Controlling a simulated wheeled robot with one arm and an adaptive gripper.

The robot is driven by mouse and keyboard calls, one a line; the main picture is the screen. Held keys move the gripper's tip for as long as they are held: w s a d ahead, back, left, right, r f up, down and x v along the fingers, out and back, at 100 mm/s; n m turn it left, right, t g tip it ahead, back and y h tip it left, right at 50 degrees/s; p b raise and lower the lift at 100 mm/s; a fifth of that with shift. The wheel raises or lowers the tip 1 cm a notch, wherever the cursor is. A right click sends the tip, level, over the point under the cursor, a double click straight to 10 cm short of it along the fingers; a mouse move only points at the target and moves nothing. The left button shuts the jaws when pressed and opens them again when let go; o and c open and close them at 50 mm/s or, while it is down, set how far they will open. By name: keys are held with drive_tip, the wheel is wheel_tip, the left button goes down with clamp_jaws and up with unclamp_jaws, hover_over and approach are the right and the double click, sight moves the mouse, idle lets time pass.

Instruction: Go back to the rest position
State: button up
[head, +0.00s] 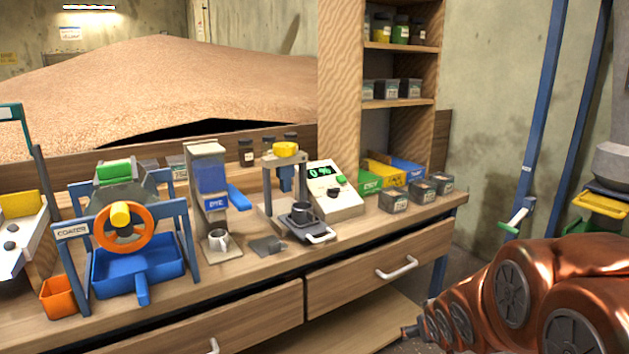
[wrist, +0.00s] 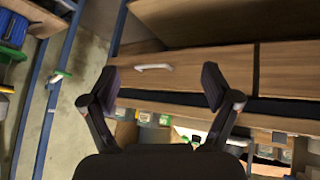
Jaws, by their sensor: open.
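My gripper (wrist: 160,85) is open in the wrist view, with its two dark fingers spread wide and nothing between them. A wooden drawer front with a pale handle (wrist: 154,67) shows beyond the fingers; I cannot tell the exact distance. In the head view my copper-coloured arm reaches in from the lower right, beside the right end of the workbench (head: 460,196). The fingers are not clear in that view.
The bench holds a blue-framed coater (head: 128,265), a dye dispenser (head: 210,185), a press (head: 285,190) and a meter (head: 333,192). Several small bins (head: 395,200) stand at its right end. Blue posts (head: 545,110) rise at the right. Floor between bench and posts looks clear.

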drive_tip(key=s+a+g, duration=0.2)
drive_tip(key=s+g, duration=0.1)
drive_tip(key=s, duration=0.7)
drive_tip(key=s+a+m+g+y, duration=0.15)
drive_tip(key=s+g, duration=0.25)
drive_tip(key=s, duration=0.7)
drive_tip(key=s+a+g, duration=0.2)
drive_tip(key=s+g, duration=0.1)
drive_tip(key=s, duration=0.7)
wheel_tip(320, 180, up, 23)
drive_tip(key=s+p, duration=0.1)
drive_tip(key=p, duration=2)
drive_tip(key=shift+s+p, duration=0.35)
